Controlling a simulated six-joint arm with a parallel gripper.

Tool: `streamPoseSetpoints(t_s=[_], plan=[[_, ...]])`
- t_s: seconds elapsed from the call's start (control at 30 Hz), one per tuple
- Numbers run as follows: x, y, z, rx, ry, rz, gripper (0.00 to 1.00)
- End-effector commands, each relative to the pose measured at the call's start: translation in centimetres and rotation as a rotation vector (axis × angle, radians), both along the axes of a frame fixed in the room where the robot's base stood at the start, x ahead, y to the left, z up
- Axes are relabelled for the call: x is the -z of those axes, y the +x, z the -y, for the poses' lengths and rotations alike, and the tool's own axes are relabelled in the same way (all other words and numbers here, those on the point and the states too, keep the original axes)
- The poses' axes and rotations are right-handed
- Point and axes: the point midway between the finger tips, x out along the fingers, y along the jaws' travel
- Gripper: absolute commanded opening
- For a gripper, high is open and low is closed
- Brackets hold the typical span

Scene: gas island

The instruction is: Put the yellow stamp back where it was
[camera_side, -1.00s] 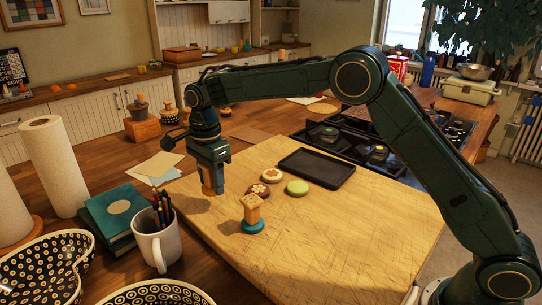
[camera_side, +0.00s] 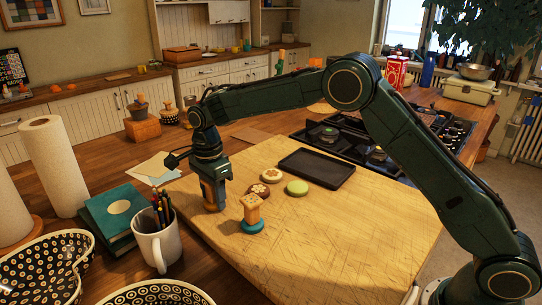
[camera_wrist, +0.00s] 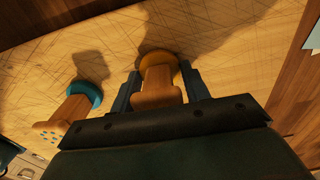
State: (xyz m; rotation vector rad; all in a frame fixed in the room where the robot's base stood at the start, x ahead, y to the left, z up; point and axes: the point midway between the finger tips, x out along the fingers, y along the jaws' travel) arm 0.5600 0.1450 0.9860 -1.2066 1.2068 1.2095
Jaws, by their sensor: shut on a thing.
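My gripper (camera_side: 214,190) is shut on the yellow stamp (camera_wrist: 158,86), with one finger on each side of its wooden handle in the wrist view. The stamp's yellow base faces the wooden board (camera_side: 330,235). It is at or just above the board's left part; I cannot tell whether it touches. In the side view the gripper hides most of the stamp. A teal stamp (camera_side: 251,213) stands upright on the board to the right of my gripper, apart from it. It also shows at the left of the wrist view (camera_wrist: 78,104).
A pencil mug (camera_side: 158,246) and teal books (camera_side: 112,217) stand left. The board's front is clear.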

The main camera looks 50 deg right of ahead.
Motion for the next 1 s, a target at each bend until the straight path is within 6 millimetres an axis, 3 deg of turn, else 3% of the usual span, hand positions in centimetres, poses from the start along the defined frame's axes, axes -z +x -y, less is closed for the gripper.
streamPoseSetpoints(t_s=[0.03,0.07,0.17,0.67,1.0], plan=[[0.2,0.0,0.0,0.000,0.000,-0.001,0.19],[0.2,0.0,0.0,0.000,0.000,-0.001,0.48],[0.2,0.0,0.0,0.000,0.000,-0.001,0.68],[-0.6,0.0,0.0,0.000,0.000,0.000,0.68],[-4.7,0.1,0.0,0.000,0.001,0.002,0.68]])
